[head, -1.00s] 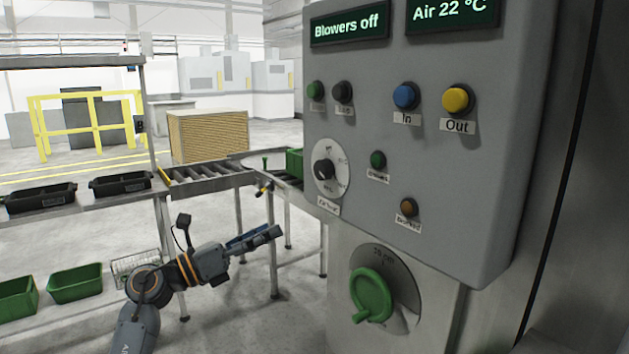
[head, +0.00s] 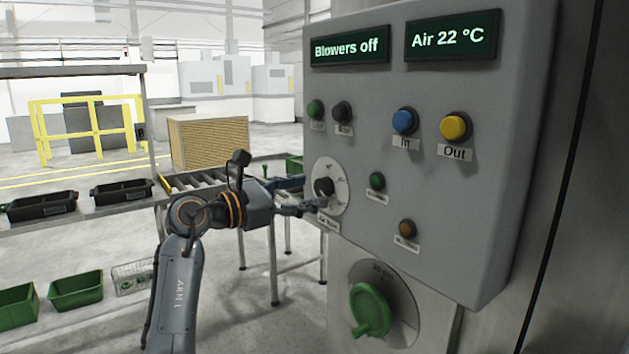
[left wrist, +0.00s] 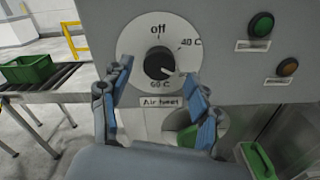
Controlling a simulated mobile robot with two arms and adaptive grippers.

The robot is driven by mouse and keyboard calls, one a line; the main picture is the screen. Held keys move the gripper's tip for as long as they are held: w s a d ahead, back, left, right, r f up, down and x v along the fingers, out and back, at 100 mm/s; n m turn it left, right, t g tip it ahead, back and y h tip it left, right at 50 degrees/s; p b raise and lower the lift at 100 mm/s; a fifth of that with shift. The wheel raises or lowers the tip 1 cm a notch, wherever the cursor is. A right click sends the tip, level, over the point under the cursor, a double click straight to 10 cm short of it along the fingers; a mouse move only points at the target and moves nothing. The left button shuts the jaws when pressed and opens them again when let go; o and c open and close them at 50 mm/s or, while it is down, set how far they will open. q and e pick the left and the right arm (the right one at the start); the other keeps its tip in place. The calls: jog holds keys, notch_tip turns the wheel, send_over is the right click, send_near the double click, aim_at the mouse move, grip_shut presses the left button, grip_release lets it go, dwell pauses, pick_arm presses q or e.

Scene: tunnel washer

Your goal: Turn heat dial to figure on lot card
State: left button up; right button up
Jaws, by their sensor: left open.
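The heat dial is a black knob (head: 324,187) on a round white plate on the grey control panel; it also shows in the left wrist view (left wrist: 158,66). Its plate reads off at the top, 40 C at the right and 60 C at the bottom. A pale mark on the knob points to the lower right. My left gripper (head: 310,193) is open in front of the dial. In the left wrist view its blue-padded fingers (left wrist: 158,76) stand to either side of the knob, apart from it. I cannot make out a lot card. My right gripper is out of view.
The panel has green, black, blue, yellow and amber buttons and displays (head: 349,49) reading Blowers off and Air 22 °C. A roller conveyor (head: 205,181) runs behind my left arm, with black trays (head: 121,189) to the left.

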pick_arm(q)
jog(key=shift+p+x, duration=0.3)
jog(key=shift+x, duration=0.95)
jog(key=c, duration=1.2)
